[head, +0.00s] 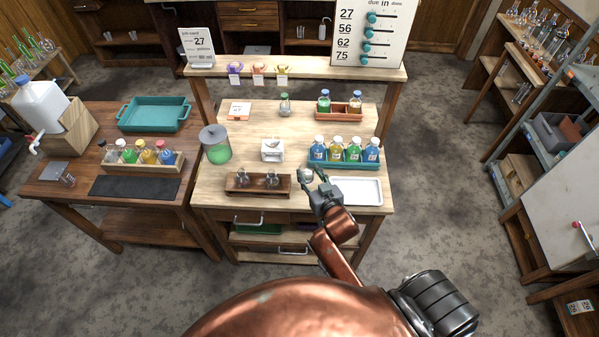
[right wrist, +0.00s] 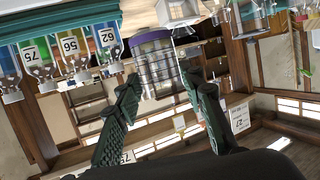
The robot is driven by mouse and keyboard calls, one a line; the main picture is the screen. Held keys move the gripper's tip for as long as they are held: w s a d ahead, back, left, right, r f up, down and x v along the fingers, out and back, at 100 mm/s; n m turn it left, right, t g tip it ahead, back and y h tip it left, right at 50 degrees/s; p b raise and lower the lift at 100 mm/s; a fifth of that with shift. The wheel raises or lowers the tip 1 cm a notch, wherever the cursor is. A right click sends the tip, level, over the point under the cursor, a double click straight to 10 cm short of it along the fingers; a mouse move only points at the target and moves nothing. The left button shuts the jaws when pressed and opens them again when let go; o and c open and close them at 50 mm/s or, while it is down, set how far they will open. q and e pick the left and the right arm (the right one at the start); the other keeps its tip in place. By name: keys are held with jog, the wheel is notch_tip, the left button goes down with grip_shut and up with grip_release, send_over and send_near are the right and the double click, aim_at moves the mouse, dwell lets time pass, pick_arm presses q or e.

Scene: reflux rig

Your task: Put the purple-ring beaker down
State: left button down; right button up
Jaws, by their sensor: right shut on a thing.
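The purple-ring beaker (right wrist: 156,68) is clear glass with dark graduation lines and a purple band at one end. It sits between the fingers of my right gripper (right wrist: 160,100), which is shut on it. In the head view the right gripper (head: 314,186) is at the front of the wooden bench, between a dark wooden flask rack and a white tray. The beaker (head: 306,174) shows there only as a small pale shape at the fingertips. I cannot tell whether its base touches the bench. My left gripper is not in view.
The flask rack (head: 243,192) is left of the gripper and the white tray (head: 373,197), empty, is right. A teal crate (head: 316,165) of numbered bottles stands just behind. A white device (head: 272,146) and a green-filled jar (head: 217,153) stand further left. Bare bench shows between them.

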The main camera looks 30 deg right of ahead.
aim_at(306, 167)
jog(key=x, duration=0.4)
jog(key=shift+w+d+f, duration=0.2)
jog(key=shift+d+f, duration=0.05)
jog(key=shift+f, duration=0.15)
jog(key=w+f, duration=0.1)
jog(key=f, duration=0.1)
jog(key=w+d+f+b, duration=0.1)
jog(key=w+f, duration=0.3)
jog(key=shift+w+d, duration=0.2)
jog(key=shift+d, duration=0.05)
jog(key=shift+f+b, duration=0.45)
jog(key=shift+f, duration=1.2)
jog(key=shift+f, duration=0.1)
jog(key=o, duration=1.2)
